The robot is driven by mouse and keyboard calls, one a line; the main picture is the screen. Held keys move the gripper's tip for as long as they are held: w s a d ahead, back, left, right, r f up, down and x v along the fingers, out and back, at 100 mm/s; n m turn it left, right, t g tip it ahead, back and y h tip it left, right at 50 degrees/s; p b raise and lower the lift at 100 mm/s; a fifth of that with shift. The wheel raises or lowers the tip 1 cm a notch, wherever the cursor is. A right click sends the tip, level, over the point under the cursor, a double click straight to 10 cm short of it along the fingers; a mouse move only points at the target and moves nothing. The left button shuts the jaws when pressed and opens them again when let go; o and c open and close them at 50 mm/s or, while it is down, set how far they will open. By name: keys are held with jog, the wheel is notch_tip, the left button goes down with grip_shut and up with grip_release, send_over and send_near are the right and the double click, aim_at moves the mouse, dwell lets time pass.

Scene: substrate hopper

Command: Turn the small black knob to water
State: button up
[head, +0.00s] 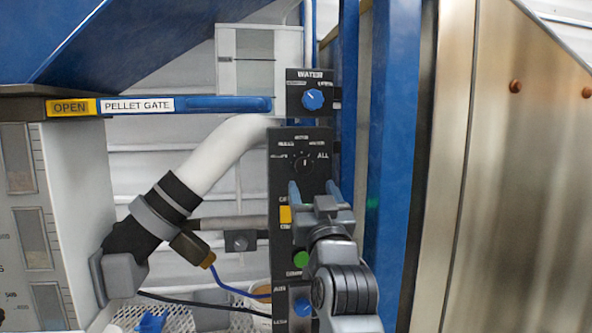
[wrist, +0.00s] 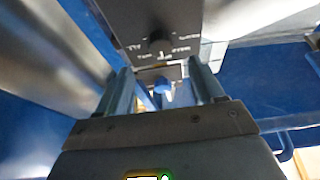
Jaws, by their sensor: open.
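The small black knob (head: 303,159) sits on the upper part of a dark control panel (head: 283,215), with small white labels around it; ALL is readable at its right. A light mark shows on the knob, but which label it points to is too small to tell. The knob also shows in the wrist view (wrist: 158,42), upside down, just beyond my fingertips. My gripper (head: 312,187) is open and empty, its two fingers pointing up just below the knob and apart from it. In the wrist view my gripper (wrist: 160,70) has a clear gap between its fingers.
A separate panel marked WATER with a blue knob (head: 313,99) is above. A yellow switch (head: 285,214), a green button (head: 300,259) and another blue knob (head: 302,306) lie below, close to my arm. A blue post (head: 390,150) stands at the right.

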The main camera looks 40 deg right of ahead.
aim_at(305, 169)
jog(key=p+x, duration=0.3)
jog(key=x, duration=0.3)
jog(key=shift+p+x, duration=0.45)
jog(key=shift+x, duration=0.5)
jog(key=c, duration=1.1)
jog(key=shift+o, duration=0.2)
jog(key=shift+f, duration=0.1)
